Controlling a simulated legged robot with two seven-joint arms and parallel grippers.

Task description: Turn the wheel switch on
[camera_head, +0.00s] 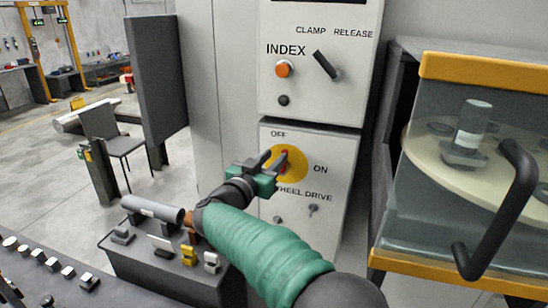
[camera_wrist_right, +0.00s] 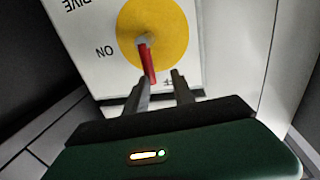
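The wheel switch is a yellow disc (camera_head: 299,165) with a red handle (camera_head: 284,157) on the lower white panel, between OFF at its upper left and ON at its right. In the right wrist view the disc (camera_wrist_right: 172,30) appears upside down, and the red handle (camera_wrist_right: 149,63) points toward the partly hidden OFF label. My right gripper (camera_head: 276,156) is in front of the disc. Its fingers (camera_wrist_right: 160,76) are apart, with the handle's end between or just ahead of the tips, closer to the left finger; contact cannot be told. My left gripper is out of view.
An upper panel (camera_head: 318,90) carries an orange button (camera_head: 283,68) and a black clamp lever (camera_head: 325,65). A dark-handled glass cabinet (camera_head: 450,210) stands close on the right. A control box (camera_head: 160,265) with small switches sits below left of my arm.

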